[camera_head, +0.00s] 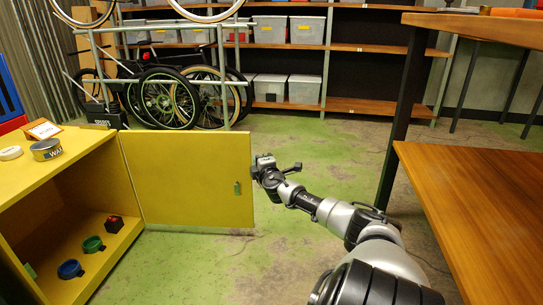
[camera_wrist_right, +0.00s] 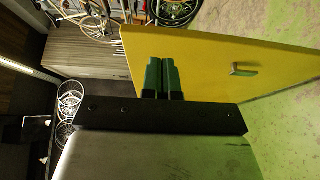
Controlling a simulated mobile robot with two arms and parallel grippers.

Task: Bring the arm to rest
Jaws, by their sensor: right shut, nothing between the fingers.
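My right arm reaches in from the lower right of the head view. Its gripper (camera_head: 262,162) is at the free edge of the yellow cabinet door (camera_head: 185,180), near the top corner. In the right wrist view, the two green fingers (camera_wrist_right: 162,76) are together and empty, in front of the yellow door (camera_wrist_right: 215,62); I cannot tell if they touch it. The door stands open, with a small green handle (camera_head: 237,188). My left gripper is not in view.
The yellow cabinet (camera_head: 75,178) at left has a tin (camera_head: 46,149) on top and coloured items inside, including a blue ring (camera_head: 70,269). A wooden bench (camera_head: 480,200) stands close at right. Bicycles (camera_head: 168,98) and shelves (camera_head: 370,52) are behind. Green floor between is clear.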

